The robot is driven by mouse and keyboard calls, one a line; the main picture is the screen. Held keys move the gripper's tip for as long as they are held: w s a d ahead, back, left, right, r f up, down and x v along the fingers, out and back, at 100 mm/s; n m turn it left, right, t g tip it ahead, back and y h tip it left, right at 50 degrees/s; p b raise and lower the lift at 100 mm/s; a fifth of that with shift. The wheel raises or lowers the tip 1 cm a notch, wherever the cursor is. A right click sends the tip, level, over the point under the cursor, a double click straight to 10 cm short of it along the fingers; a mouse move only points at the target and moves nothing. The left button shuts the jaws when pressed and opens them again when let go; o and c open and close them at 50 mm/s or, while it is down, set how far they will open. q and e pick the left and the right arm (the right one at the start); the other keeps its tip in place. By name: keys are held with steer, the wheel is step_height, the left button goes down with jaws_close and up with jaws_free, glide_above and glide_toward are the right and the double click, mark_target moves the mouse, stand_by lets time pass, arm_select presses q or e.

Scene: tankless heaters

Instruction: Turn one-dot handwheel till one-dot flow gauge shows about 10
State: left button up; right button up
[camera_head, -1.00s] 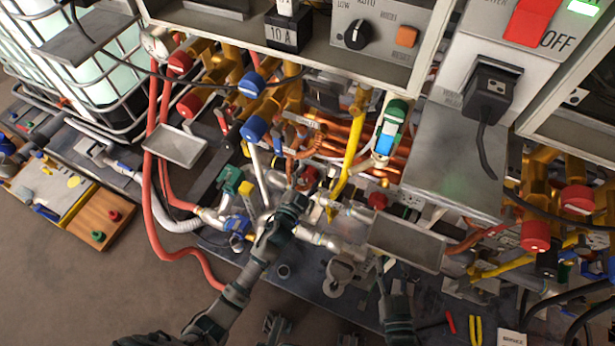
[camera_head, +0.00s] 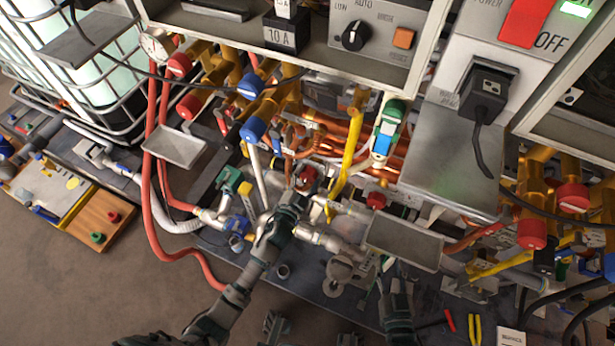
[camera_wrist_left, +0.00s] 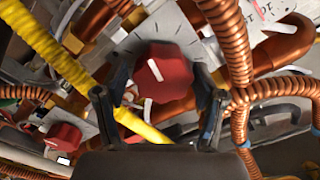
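A red handwheel with a white line mark (camera_wrist_left: 163,72) shows in the left wrist view. It also shows in the head view (camera_head: 308,175), among copper pipes. My left gripper (camera_head: 298,190) is at this wheel, its two fingers (camera_wrist_left: 160,100) spread on either side of it with small gaps visible. I see no dots on the wheel, so I cannot tell if it is the one-dot one. A round white gauge (camera_head: 155,45) is at the upper left; its reading is too small to make out. My right gripper (camera_head: 397,275) is low at centre right, its fingers unclear.
A second red knob (camera_wrist_left: 64,136) is at the lower left of the wrist view. A yellow pipe (camera_wrist_left: 60,65) passes close to the left finger, and corrugated copper hoses (camera_wrist_left: 228,45) run close on the right. A grey tray (camera_head: 405,243) sits right of my left gripper.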

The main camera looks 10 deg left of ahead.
arm_select(q)
steer(key=shift+s, duration=0.2)
steer(key=s+a, duration=0.2)
steer(key=s, duration=0.9)
steer(key=shift+s+a, duration=0.15)
steer(key=shift+a, duration=0.05)
arm_select(e)
steer(key=shift+s, duration=0.1)
